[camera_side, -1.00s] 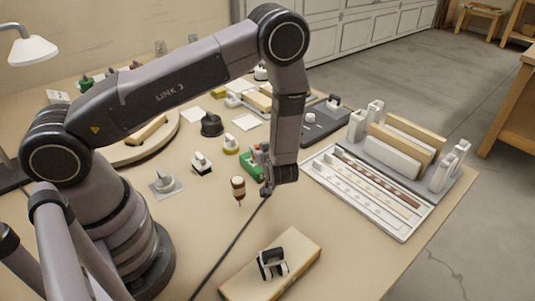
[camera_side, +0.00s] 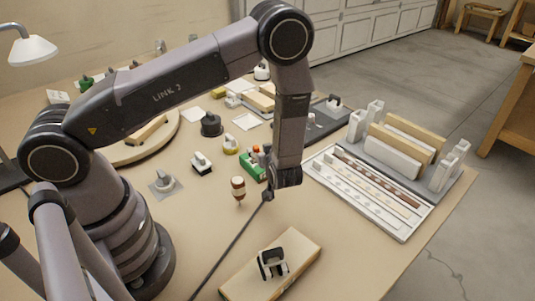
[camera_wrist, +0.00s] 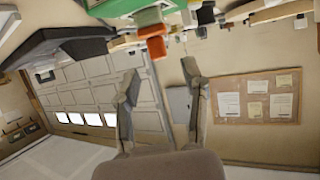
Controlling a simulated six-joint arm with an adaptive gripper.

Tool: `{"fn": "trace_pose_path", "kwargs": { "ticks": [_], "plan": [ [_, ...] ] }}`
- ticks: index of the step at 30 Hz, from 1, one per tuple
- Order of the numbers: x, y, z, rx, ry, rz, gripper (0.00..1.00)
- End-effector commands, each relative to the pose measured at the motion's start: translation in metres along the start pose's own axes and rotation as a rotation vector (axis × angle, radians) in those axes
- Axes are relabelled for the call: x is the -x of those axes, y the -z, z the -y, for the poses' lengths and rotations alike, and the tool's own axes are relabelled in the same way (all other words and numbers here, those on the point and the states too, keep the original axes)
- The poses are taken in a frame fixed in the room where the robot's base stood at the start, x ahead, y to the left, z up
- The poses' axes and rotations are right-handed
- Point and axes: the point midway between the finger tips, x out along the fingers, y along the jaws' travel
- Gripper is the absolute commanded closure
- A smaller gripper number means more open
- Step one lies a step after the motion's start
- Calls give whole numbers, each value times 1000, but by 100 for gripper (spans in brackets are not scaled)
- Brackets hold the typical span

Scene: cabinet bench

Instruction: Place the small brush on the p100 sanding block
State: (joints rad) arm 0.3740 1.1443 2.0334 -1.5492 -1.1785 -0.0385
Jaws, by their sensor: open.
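A small brown-and-white upright piece (camera_side: 238,190) stands on the bench just left of my gripper in the side view; it may be the small brush, but I cannot be sure. A small block with a black-and-white top (camera_side: 201,163) sits further left. No P100 marking is readable, so I cannot tell which is the sanding block. My gripper (camera_side: 270,190) is above the bench. In the wrist view, its fingers (camera_wrist: 162,90) are apart with nothing between them.
A green caddy (camera_side: 253,165) with orange and grey items stands close behind my gripper; it also shows in the wrist view (camera_wrist: 118,7). A white tray (camera_side: 395,228) and grey rack (camera_side: 350,152) stand to the right.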

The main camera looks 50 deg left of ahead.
Motion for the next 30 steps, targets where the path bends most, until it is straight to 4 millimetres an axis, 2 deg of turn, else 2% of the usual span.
{"fn": "trace_pose_path", "kwargs": {
  "ticks": [3, 9, 16, 20, 23, 26, 28, 30],
  "plan": [
    [29, 0, -2, -1, -8, 0, 56],
    [71, 0, -1, 0, -6, 1, 56],
    [97, 1, -2, 3, -6, 6, 56],
    [104, 14, -21, 40, -76, 96, 56],
    [115, 40, -53, 91, -218, 249, 56],
    [139, 83, -84, 122, -421, 424, 56],
    [161, 117, -94, 114, -569, 526, 56],
    [184, 151, -92, 81, -711, 603, 56]
  ]
}}
